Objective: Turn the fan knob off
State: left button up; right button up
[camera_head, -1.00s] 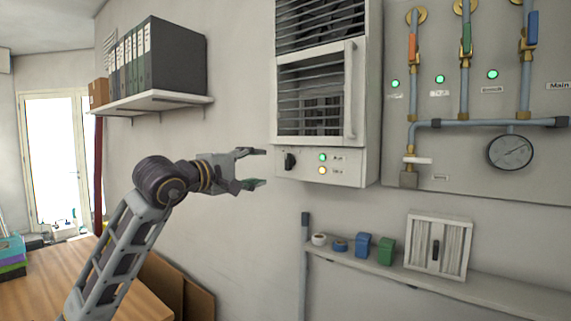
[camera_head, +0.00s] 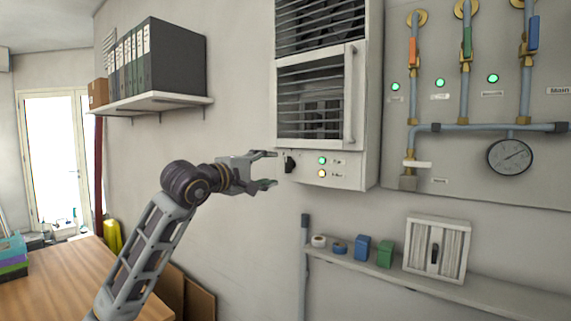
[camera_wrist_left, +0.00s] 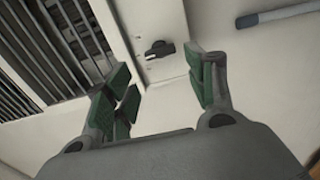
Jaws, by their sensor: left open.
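The black fan knob (camera_head: 290,163) sits at the left end of the control panel (camera_head: 345,176), under the white louvred fan unit (camera_head: 315,100). It also shows in the left wrist view (camera_wrist_left: 159,50), ahead of and between the fingers. Two small lamps, green (camera_head: 322,160) and yellow (camera_head: 322,173), are lit beside it. My left gripper (camera_head: 271,169) is open and empty. Its fingertips are just left of the knob in the head view, apparently not touching it. In the left wrist view the green-padded fingers (camera_wrist_left: 166,85) stand apart. My right gripper is not in view.
A shelf (camera_head: 160,102) with black binders is on the wall at left. A pipe panel with a gauge (camera_head: 510,156) is at right. A lower shelf (camera_head: 400,275) holds rolls, small boxes and a small white cabinet (camera_head: 437,250).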

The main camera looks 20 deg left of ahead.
aim_at(286, 165)
pick_arm(q)
jog(key=shift+p+x, duration=1.5)
jog(key=shift+x, duration=3.05)
jog(key=shift+f, duration=0.1)
jog(key=c, duration=0.7)
